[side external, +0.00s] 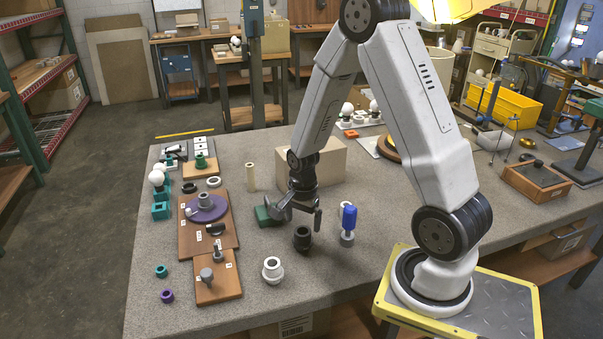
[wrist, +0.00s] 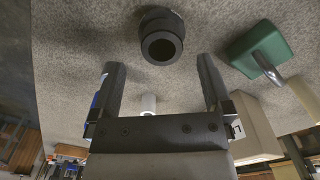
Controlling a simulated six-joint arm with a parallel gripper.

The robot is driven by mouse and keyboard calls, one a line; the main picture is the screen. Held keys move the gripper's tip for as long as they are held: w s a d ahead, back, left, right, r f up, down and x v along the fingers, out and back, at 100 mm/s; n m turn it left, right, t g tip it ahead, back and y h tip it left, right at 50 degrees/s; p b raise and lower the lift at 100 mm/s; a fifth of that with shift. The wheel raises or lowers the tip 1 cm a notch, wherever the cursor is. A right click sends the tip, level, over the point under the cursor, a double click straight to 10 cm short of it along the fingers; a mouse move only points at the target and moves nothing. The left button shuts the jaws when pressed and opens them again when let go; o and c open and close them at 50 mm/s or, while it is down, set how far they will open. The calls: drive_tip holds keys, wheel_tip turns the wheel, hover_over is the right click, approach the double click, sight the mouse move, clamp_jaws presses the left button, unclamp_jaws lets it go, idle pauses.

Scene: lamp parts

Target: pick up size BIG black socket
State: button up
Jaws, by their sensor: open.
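The big black socket (side external: 302,238) stands upright on the grey table, just in front of and below my gripper (side external: 301,208) in the side view. In the wrist view the black socket (wrist: 162,38) shows at the top middle, its round dark opening facing the camera. It lies beyond the fingertips, roughly centred between them. My gripper (wrist: 160,72) is open with nothing between its fingers, and it is apart from the socket.
A green block (side external: 268,215) lies close left of my gripper. A blue-topped part (side external: 348,225) stands to the right, and a white socket (side external: 272,270) to the front left. Brown boards (side external: 217,285) with parts lie on the left. The front middle of the table is clear.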

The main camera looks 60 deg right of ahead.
sight(302, 233)
drive_tip(key=shift+f, duration=0.15)
drive_tip(key=shift+f, duration=2.45)
drive_tip(key=shift+w, duration=0.1)
clamp_jaws()
drive_tip(key=shift+r, duration=0.15)
wheel_tip(302, 233, up, 10)
